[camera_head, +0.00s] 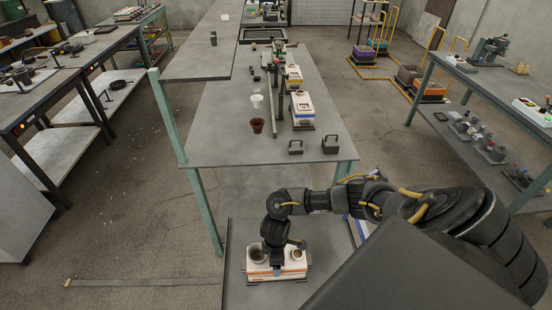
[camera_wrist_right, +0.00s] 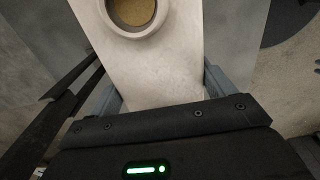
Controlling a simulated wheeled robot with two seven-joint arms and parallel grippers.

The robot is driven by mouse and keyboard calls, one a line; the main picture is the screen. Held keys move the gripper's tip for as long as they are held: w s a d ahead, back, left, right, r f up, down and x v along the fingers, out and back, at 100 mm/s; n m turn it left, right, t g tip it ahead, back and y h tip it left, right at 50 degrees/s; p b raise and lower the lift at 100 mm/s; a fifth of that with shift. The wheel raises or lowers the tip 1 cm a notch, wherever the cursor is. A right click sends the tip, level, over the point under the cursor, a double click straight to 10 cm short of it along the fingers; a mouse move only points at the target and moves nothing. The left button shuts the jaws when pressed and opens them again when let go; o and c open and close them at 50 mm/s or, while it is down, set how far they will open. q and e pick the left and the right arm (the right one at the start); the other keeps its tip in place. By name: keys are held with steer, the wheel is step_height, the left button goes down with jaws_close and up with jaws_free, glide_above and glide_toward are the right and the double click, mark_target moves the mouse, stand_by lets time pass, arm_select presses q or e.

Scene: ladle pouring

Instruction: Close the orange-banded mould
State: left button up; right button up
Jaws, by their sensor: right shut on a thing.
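The orange-banded mould (camera_head: 262,276) is a white block with an orange stripe, low at the bottom centre of the head view. Two round openings show on its top, one on each side of my gripper. My right gripper (camera_head: 276,258) points down onto it. In the right wrist view, the fingers of my gripper (camera_wrist_right: 162,88) are shut on both sides of a white block (camera_wrist_right: 160,65), which has a round cup with a tan inside. I cannot tell whether the mould's halves are apart. My left gripper is not in view.
The mould is over a grey platform (camera_head: 236,290). Beyond it, a grey table (camera_head: 215,145) carries white moulds (camera_head: 302,106), a brown cup (camera_head: 257,126), a pale cup (camera_head: 257,101) and two dark weights (camera_head: 331,145). Benches stand left and right. The table's near left is clear.

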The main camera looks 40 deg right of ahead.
steer(key=shift+f, duration=0.55)
stand_by(0.9)
steer(key=o, duration=1.4)
steer(key=shift+o, duration=1.4)
steer(key=shift+s, duration=0.1)
